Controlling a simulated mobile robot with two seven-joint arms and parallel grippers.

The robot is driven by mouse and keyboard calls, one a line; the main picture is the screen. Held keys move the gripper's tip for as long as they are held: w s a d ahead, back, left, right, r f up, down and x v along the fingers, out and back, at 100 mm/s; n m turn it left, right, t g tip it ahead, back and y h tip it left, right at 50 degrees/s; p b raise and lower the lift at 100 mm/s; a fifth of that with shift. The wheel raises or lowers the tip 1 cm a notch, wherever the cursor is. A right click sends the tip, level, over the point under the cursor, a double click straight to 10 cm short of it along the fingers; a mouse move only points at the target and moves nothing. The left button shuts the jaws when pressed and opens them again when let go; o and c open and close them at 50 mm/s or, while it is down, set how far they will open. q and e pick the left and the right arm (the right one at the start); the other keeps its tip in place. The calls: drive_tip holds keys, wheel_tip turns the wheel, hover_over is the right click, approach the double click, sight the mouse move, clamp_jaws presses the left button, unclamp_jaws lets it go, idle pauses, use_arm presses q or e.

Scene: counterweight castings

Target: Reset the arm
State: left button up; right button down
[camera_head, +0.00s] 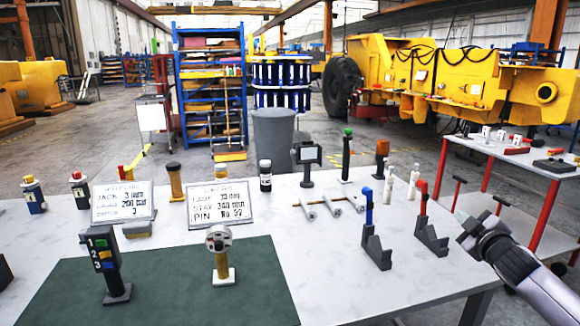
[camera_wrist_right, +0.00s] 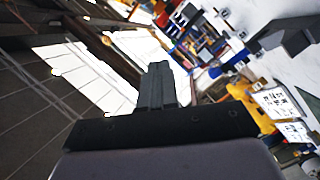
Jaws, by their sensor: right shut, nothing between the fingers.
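My right arm comes in from the lower right in the head view. Its gripper (camera_head: 463,222) is held off the right end of the white table (camera_head: 350,285), touching nothing that I can see. In the right wrist view the two fingers (camera_wrist_right: 158,82) are together with nothing between them. That view is tilted and takes in the roof and part of the table. My left gripper is not in view.
Nearest the gripper are a red-handled lever (camera_head: 430,232) and a blue-handled lever (camera_head: 374,240). A numbered button box (camera_head: 103,258) and a round gauge (camera_head: 220,250) stand on the green mat (camera_head: 190,300). A red-legged table (camera_head: 500,160) stands behind at right.

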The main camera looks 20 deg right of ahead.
drive_tip(key=s+a+f+g+y, duration=0.1)
drive_tip(key=s+a+f+y, duration=0.25)
drive_tip(key=a+f, duration=0.9)
drive_tip(key=s+a+f+m+g+y, duration=0.2)
drive_tip(key=s+a+f, duration=0.6)
drive_tip(key=s+a, duration=0.3)
drive_tip(key=s+a+f+m+g+y, duration=0.2)
drive_tip(key=s+a+f, duration=0.7)
drive_tip(key=s+a, duration=0.3)
drive_tip(key=shift+s+a+f+g, duration=0.2)
drive_tip(key=shift+a+g, duration=0.1)
drive_tip(key=shift+a, duration=0.8)
